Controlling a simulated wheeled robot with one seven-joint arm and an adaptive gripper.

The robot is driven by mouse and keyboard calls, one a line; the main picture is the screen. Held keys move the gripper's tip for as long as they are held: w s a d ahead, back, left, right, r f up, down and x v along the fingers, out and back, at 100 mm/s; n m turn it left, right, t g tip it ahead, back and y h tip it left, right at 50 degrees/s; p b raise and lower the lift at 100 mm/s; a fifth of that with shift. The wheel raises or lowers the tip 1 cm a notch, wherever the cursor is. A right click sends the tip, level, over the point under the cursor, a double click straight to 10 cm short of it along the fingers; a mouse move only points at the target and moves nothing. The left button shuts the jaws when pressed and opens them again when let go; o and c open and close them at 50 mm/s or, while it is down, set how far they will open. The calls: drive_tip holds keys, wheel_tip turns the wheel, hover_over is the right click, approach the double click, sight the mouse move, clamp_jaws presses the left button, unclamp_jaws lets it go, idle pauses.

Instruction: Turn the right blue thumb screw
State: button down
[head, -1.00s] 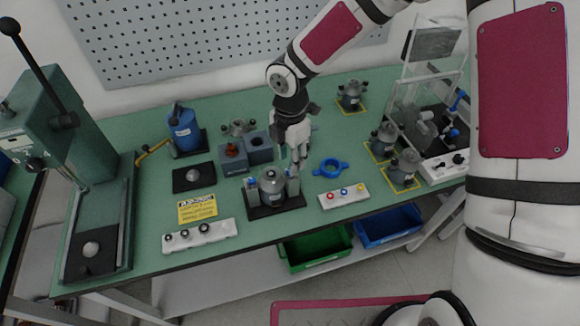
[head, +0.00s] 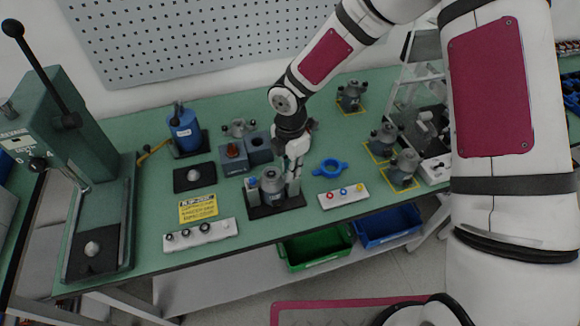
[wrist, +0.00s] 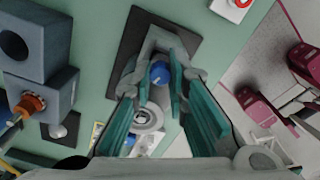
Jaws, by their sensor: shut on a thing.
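A black fixture base (head: 285,207) stands near the table's front edge with a grey metal motor part (head: 271,183) in its middle. A post with a small blue thumb screw (head: 252,181) stands at its left. My gripper (head: 295,172) points down over the fixture's right post, and hides the right screw in the head view. In the wrist view, the right blue thumb screw (wrist: 160,72) sits between my teal-lined fingers (wrist: 155,80), which are shut on it. The motor part's round top (wrist: 148,118) shows just beyond, partly behind the fingers.
A blue ring with handles (head: 330,168) and a white tray with coloured rings (head: 325,200) lie right of the fixture. A grey block (head: 258,148) stands behind it. A white strip with knobs (head: 220,233) lies front left. An arbor press (head: 85,130) is far left.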

drive_tip(key=shift+m, duration=0.3)
drive_tip(key=shift+m+b, duration=0.3)
drive_tip(key=shift+m, duration=2.4)
drive_tip(key=c, duration=1.5)
unclamp_jaws()
drive_tip(key=shift+c, duration=0.2)
wheel_tip(320, 180, up, 12)
